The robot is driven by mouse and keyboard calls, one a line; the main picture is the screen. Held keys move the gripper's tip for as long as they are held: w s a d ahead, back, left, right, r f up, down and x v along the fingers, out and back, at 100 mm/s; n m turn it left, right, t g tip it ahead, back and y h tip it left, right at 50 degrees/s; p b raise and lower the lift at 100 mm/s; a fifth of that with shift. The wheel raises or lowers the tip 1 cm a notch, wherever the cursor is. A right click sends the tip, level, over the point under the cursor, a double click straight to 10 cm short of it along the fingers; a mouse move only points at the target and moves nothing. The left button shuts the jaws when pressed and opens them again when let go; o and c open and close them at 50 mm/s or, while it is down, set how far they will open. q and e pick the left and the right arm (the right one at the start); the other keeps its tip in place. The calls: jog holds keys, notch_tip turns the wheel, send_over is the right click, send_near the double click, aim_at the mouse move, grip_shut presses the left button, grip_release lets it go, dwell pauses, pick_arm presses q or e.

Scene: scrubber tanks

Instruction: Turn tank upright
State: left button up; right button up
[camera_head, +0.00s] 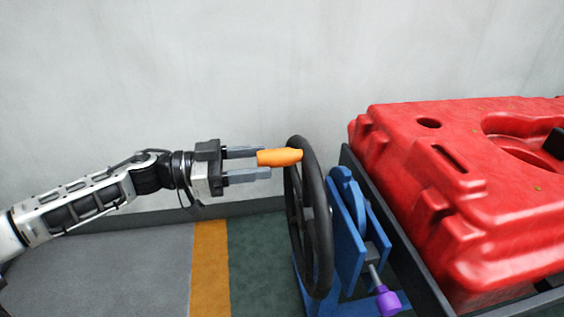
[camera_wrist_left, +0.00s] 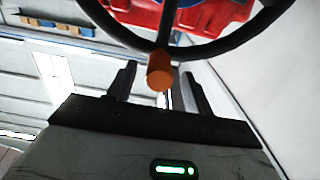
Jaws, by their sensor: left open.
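A large red tank (camera_head: 460,170) lies in a dark frame (camera_head: 405,250) at the right of the head view. A black handwheel (camera_head: 318,235) stands upright to its left on a blue mount (camera_head: 346,235). An orange handle (camera_head: 280,157) sticks out from the wheel's upper rim toward my left gripper (camera_head: 258,163). The left gripper is open, with its fingertips at the handle's free end. In the left wrist view, the orange handle (camera_wrist_left: 160,72) shows between the two fingers, and the wheel and red tank lie beyond. My right gripper is not in view.
A purple knob (camera_head: 388,302) on a metal rod sits low on the blue mount, right of the wheel. A pale wall (camera_head: 200,70) stands behind. The floor left of the wheel is clear, with an orange stripe (camera_head: 210,265).

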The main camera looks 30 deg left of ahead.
aim_at(283, 160)
pick_arm(q)
jog(key=shift+x, duration=2.75)
grip_shut()
jog(key=shift+d, duration=0.1)
